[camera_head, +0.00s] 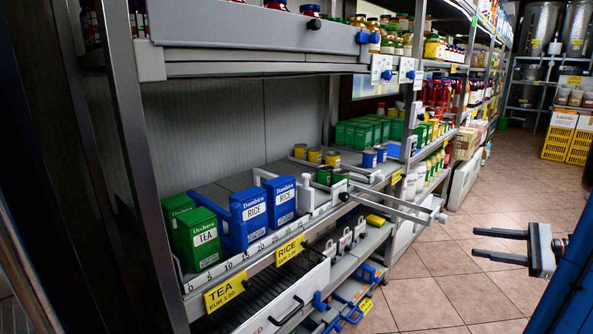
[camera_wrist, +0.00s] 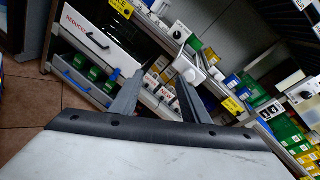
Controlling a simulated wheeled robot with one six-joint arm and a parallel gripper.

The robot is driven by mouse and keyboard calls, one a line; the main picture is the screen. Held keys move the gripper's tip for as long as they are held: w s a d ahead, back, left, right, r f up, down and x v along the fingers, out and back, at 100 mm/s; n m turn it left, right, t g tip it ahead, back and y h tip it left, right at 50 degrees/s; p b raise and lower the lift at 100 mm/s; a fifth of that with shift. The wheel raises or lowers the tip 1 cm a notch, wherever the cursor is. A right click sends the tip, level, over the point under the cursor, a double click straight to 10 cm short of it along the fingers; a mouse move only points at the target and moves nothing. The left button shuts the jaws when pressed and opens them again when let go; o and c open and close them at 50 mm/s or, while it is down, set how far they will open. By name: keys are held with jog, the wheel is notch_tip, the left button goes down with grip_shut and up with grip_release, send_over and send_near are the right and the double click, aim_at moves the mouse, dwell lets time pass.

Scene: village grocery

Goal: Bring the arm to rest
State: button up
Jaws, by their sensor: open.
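My gripper (camera_head: 476,243) is at the right of the head view, above the tiled aisle floor. Its two dark fingers point left toward the shelf and stand apart, with nothing between them. In the wrist view my gripper (camera_wrist: 160,88) also shows two separated fingers and an empty gap. The shelf lies beyond the fingertips, apart from them. Most of my arm is hidden in the head view; a blue part of mine shows at the right edge.
The shelf holds blue rice boxes (camera_head: 248,217), green tea boxes (camera_head: 197,240) and small tins (camera_head: 315,155). A metal rail (camera_head: 385,204) juts from the shelf into the aisle. Yellow crates (camera_head: 567,143) stand at the back right. The tiled floor (camera_head: 430,290) is clear.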

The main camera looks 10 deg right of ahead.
jog(key=s+a+f+n+g+h, duration=0.2)
jog(key=a+n+g, duration=0.5)
jog(key=a, duration=1.3)
jog(key=s+a+f+n+h, duration=0.1)
jog(key=s+a+n+h, duration=0.8)
jog(key=s+a+n, duration=0.2)
jog(key=shift+s+a+f+n+t+h, duration=0.25)
jog(key=shift+s+f+n+t+h, duration=0.15)
jog(key=shift+s+n, duration=0.8)
jog(key=shift+w, duration=0.1)
